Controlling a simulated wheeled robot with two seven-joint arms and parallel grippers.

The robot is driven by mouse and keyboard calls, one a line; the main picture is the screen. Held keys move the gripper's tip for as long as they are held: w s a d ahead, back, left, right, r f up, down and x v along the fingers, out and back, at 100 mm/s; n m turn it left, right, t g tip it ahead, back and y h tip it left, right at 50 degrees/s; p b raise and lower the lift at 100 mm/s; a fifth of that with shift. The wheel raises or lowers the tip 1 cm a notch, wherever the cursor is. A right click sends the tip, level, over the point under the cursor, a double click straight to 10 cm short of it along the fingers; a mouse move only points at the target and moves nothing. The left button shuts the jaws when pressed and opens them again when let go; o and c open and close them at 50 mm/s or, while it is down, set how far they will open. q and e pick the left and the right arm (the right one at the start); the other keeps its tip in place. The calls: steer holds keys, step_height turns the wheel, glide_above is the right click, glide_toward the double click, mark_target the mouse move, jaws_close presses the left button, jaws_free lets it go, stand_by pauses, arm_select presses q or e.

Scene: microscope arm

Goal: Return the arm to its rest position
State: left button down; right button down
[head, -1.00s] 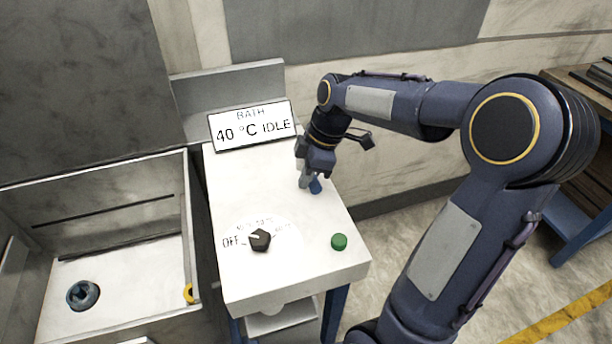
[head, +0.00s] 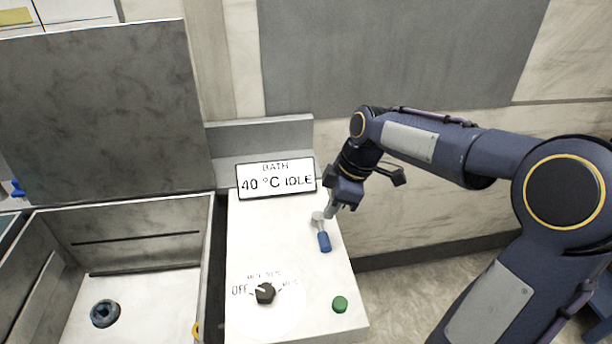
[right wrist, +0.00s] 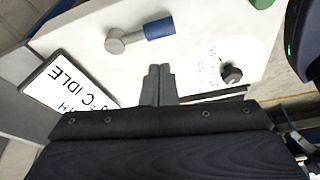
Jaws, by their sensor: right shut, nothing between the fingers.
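My right gripper (head: 329,212) is shut and empty. It hangs just above the back right part of the white bath panel (head: 270,235), close to a lever with a grey metal end and a blue grip (head: 324,242). The lever also shows in the right wrist view (right wrist: 158,28), apart from my closed fingers (right wrist: 158,82). My right arm is still reached out over the panel, coming in from the right. My left gripper is not in view.
The display (head: 276,180) reads "BATH 40 °C IDLE". A black knob (head: 265,292) and a green button (head: 340,304) sit on the panel's front. An open basin (head: 150,215) with a dark ring (head: 105,313) is at left.

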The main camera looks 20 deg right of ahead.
steer(key=s+a+m+t, duration=0.2)
steer(key=s+a+m, duration=0.1)
steer(key=s+m, duration=0.4)
steer(key=s+a+f+m+t, duration=0.1)
steer(key=s+a+m+t, duration=0.1)
steer(key=s+m, duration=0.5)
steer(key=s+a, duration=0.1)
steer(key=s, duration=0.4)
steer(key=shift+s+y, duration=0.3)
steer(key=shift+s, duration=0.05)
